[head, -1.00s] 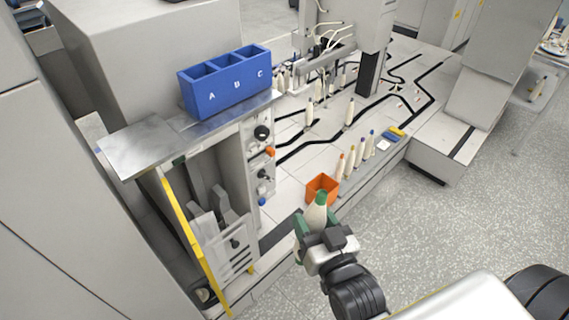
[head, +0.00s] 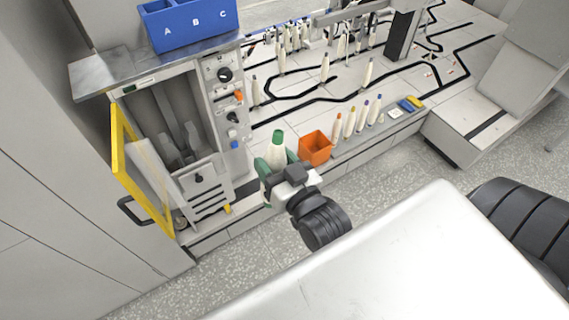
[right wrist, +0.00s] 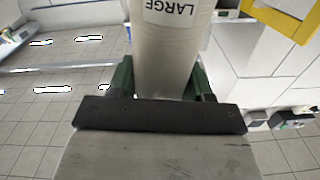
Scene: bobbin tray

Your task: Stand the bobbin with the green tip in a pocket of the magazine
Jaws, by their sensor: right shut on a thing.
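The bobbin with the green tip (head: 277,150) is upright in my right gripper (head: 276,166), green tip up. The gripper's green fingers are shut around its pale body. In the right wrist view the pale bobbin (right wrist: 168,50) shows large between the fingers (right wrist: 163,88), with a label reading LARGE upside down. The blue magazine (head: 195,28), with pockets lettered A, B and C, stands on a metal shelf at the upper left, cut by the top edge. My right gripper is apart from it, lower and to its right. My left gripper is not in view.
An orange bin (head: 316,150) stands just right of my gripper, with a row of bobbins with coloured tips (head: 362,115) beyond it. A cabinet with an open yellow-framed door (head: 137,165) stands at the left, below the metal shelf (head: 100,72). More bobbins stand behind on the line-marked deck.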

